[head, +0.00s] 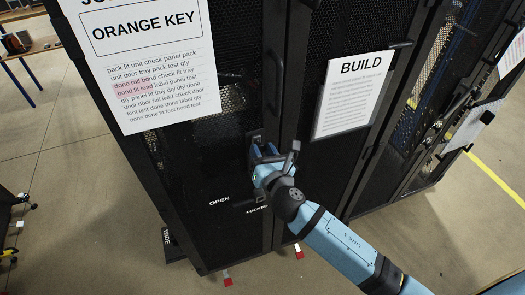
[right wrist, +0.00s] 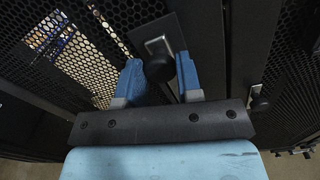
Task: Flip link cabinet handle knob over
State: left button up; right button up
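The cabinet handle knob (right wrist: 160,66) is a dark rounded piece on a black plate with a pale metal bracket, on the cabinet door. In the head view my right gripper (head: 265,153) is at the handle plate, and the fingers and wrist hide most of the knob. My left gripper is not in view.
The black mesh cabinet (head: 205,180) carries an ORANGE KEY sheet (head: 150,70) and a BUILD sheet (head: 352,92). White OPEN (head: 219,201) and LOCKED (head: 257,210) markings lie below the handle. A second handle (head: 294,152) sits close to my wrist on the right. Open floor lies at left.

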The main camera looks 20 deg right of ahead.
aim_at(261, 150)
grip_shut()
jog(key=s, duration=0.3)
jog(key=shift+s+p, duration=0.25)
jog(key=shift+p, duration=0.1)
jog(key=shift+f, duration=0.1)
jog(key=o, duration=0.7)
grip_release()
jog(key=shift+d, duration=0.1)
jog(key=shift+s, duration=0.1)
jog(key=s+b, duration=0.1)
jog(key=s, duration=0.6)
jog(key=s+b, duration=0.2)
jog(key=s, duration=0.4)
jog(key=shift+s+d, duration=0.2)
jog(key=shift+s, duration=0.2)
